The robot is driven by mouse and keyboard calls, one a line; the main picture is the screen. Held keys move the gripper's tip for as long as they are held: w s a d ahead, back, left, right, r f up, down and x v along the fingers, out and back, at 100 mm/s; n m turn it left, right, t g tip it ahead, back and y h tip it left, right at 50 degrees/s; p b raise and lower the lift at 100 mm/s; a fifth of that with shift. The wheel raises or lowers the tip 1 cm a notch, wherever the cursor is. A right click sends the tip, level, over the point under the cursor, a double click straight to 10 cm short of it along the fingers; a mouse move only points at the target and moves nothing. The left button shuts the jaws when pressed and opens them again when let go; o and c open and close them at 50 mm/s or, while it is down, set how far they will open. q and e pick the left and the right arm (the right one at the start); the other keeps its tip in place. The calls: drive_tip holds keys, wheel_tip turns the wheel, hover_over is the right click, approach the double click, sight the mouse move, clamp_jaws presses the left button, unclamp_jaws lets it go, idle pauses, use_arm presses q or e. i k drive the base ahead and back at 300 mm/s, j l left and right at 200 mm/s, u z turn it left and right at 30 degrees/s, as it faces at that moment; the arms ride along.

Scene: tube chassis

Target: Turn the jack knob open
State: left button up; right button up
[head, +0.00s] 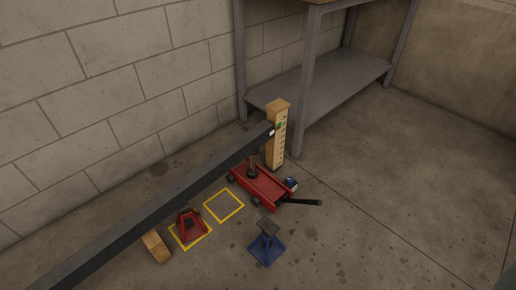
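The red floor jack (262,187) stands on the concrete floor near the centre of the head view. Its dark lifting post (252,165) rises toward the long dark tube (150,208); whether they touch is not clear. A small dark-blue and white part (291,184), which may be the jack knob, sits at the jack's right end. It is too small to tell how it is turned. A black handle (304,201) sticks out to the right of the jack. Neither of my grippers is in view.
A red stand (189,226) is in a yellow floor square; another square (223,206) is empty. A blue stand (267,246) is in front. A wooden block (156,246) and marked wooden post (277,140) stand by the tube. A grey shelf (325,85) is behind; right floor is clear.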

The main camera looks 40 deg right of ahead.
sight(289, 180)
drive_tip(key=l+u, duration=0.4)
drive_tip(key=l, duration=0.5)
drive_tip(key=l+u, duration=0.35)
drive_tip(key=l, duration=0.6)
